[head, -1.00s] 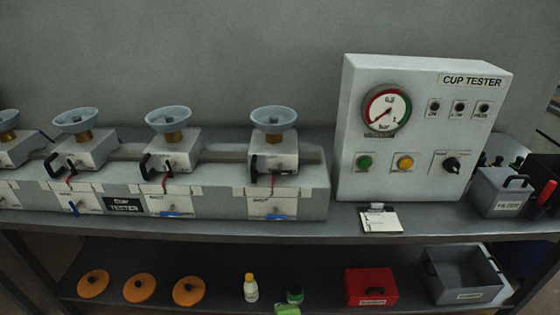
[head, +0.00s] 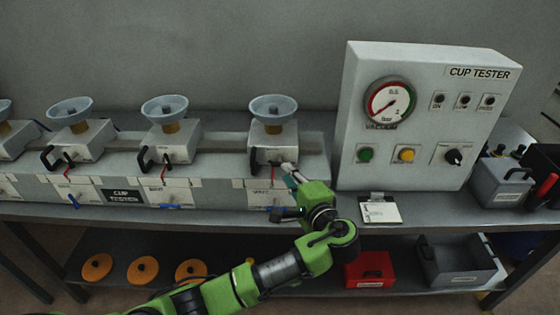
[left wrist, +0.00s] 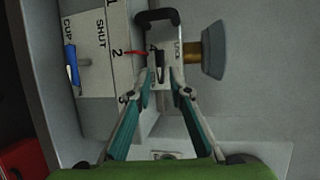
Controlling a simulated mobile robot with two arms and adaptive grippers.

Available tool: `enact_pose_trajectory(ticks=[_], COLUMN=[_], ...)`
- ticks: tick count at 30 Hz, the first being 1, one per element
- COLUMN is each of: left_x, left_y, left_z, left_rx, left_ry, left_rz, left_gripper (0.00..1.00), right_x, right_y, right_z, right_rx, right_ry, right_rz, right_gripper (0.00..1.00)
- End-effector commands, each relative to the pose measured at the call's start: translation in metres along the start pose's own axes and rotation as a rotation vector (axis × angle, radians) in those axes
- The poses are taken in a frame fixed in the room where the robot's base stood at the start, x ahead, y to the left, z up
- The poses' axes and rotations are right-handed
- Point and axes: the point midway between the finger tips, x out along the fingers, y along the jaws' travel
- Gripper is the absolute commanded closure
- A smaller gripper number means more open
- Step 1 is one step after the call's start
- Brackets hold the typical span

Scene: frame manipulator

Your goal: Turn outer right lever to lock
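The outer right unit is a white block (head: 272,136) under a grey-blue cup (head: 273,106), at the right end of the bench row. A black C-shaped handle (head: 254,159) sticks out at its left front; it shows at the top of the left wrist view (left wrist: 157,17). A small black lever piece (left wrist: 160,66) lies beside a lettered label on the block. My left gripper (head: 288,171) is at the block's front, right of the handle. In the left wrist view its fingertips (left wrist: 163,80) are apart, close around the black piece; contact cannot be told. My right gripper is not in view.
The cup tester box (head: 425,120) stands right of the unit, with a clipboard (head: 380,211) before it. Similar units with cups stand to the left. A red box (head: 369,268), a grey bin (head: 460,266) and orange discs (head: 97,267) are on the lower shelf.

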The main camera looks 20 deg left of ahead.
Motion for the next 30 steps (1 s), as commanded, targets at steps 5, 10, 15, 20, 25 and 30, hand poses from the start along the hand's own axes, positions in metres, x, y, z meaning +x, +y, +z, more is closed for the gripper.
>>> enact_pose_trajectory(ticks=[5, 10, 15, 20, 25, 30], left_x=[0.036, 0.057, 0.065, 0.066, 0.066, 0.066], left_y=[-0.003, -0.001, 0.000, 0.001, 0.001, 0.001], left_z=[0.001, 0.001, 0.000, 0.000, 0.000, 0.000], left_rx=[0.002, 0.002, -0.001, -0.001, -0.001, -0.001], left_ry=[-0.003, -0.002, 0.000, 0.001, 0.001, 0.001], left_rz=[0.000, 0.001, 0.001, 0.002, 0.002, 0.003], left_gripper=[0.81, 0.81, 0.81, 0.81, 1.00, 1.00], right_x=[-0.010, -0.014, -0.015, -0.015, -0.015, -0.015], right_y=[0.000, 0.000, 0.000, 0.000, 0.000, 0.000], right_z=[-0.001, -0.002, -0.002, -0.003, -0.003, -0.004], right_rx=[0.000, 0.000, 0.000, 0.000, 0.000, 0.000], right_ry=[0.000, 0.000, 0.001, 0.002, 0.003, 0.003], right_rz=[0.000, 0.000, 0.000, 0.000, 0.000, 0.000], right_gripper=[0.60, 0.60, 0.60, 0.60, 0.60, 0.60])
